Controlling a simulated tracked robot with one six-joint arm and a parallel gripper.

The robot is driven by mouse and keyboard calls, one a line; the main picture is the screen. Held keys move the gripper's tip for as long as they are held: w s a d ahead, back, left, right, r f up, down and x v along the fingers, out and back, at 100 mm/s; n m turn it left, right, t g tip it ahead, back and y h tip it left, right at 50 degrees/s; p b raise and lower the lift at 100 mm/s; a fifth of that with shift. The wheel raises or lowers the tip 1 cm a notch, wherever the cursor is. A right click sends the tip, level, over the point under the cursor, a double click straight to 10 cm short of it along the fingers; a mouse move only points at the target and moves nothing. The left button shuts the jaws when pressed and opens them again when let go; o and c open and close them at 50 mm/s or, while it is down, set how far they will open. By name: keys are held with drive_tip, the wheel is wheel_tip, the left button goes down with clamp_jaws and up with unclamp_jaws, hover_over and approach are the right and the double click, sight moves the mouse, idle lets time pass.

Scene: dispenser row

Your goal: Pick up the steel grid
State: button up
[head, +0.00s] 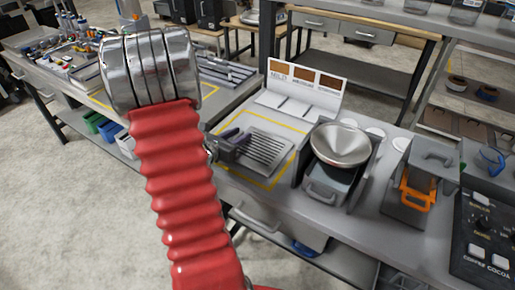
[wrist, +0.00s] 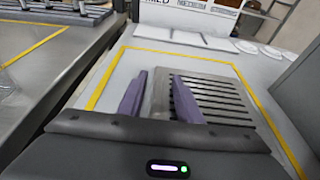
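The steel grid (head: 266,152) is a flat grey slotted plate lying on the bench inside a yellow taped rectangle. It also shows in the wrist view (wrist: 215,97), with its dark slots to the right and a plain border at its left. My gripper (head: 238,138) is at the grid's left end in the head view. In the wrist view its two purple fingers (wrist: 160,92) stand apart, with the grid's plain left border visible between them. The right finger covers part of the slots. I cannot tell whether either finger touches the grid.
A label board (head: 306,82) with white trays stands behind the grid. A steel bowl on a dark stand (head: 341,145) is close on the right. An orange-handled device (head: 418,190) and a control panel (head: 485,240) are farther right. Bare bench surrounds the grid inside the tape.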

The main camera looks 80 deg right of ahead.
drive_tip(key=shift+c, duration=0.4)
clamp_jaws()
idle(0.4)
